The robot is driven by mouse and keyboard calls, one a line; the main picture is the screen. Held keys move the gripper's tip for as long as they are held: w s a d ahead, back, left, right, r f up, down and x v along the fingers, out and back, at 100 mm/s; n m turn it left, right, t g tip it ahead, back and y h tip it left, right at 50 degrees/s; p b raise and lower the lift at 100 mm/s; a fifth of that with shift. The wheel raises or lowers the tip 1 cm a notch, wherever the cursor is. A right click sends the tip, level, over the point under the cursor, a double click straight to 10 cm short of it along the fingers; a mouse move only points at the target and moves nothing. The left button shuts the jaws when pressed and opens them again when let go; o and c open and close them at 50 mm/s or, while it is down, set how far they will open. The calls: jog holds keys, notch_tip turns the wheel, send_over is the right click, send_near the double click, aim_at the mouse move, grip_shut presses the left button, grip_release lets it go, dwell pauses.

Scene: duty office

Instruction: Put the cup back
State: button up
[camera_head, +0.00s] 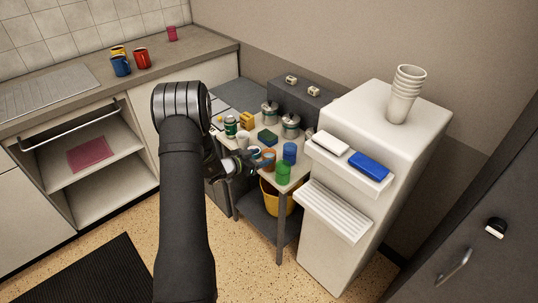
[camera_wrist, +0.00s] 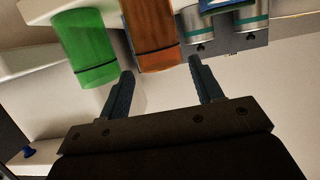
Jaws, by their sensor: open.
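My gripper (camera_head: 240,166) is open at the left edge of a small crowded table (camera_head: 297,180). In the wrist view the tips of my gripper (camera_wrist: 161,70) are apart, with an orange-brown cup (camera_wrist: 153,35) beyond and roughly between them; contact is unclear. This cup also shows in the head view (camera_head: 268,159), partly hidden. A green cup (camera_head: 283,173) stands nearest the table's front corner and shows in the wrist view (camera_wrist: 84,48). A blue cup (camera_head: 289,152) stands behind it. A stack of white cups (camera_head: 405,92) stands on the white dispenser (camera_head: 345,200). Which cup is meant is unclear.
Cans, pots (camera_head: 290,125) and small boxes crowd the table. A yellow bucket (camera_head: 278,198) is beneath it. The dispenser stands close on the right, with a blue item (camera_head: 369,165) on its ledge. Blue (camera_head: 121,66) and red mugs (camera_head: 141,58) stand on the left counter.

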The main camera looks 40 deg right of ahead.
aim_at(274, 153)
jog(key=v, duration=0.5)
jog(key=shift+a, duration=0.15)
jog(key=x, duration=1.2)
jog(key=shift+s+d+f, duration=0.1)
jog(key=shift+d+f, duration=0.1)
jog(key=shift+f, duration=0.1)
notch_tip(274, 153, up, 3)
jog(key=shift+a+r, duration=0.15)
jog(key=shift+r, duration=0.25)
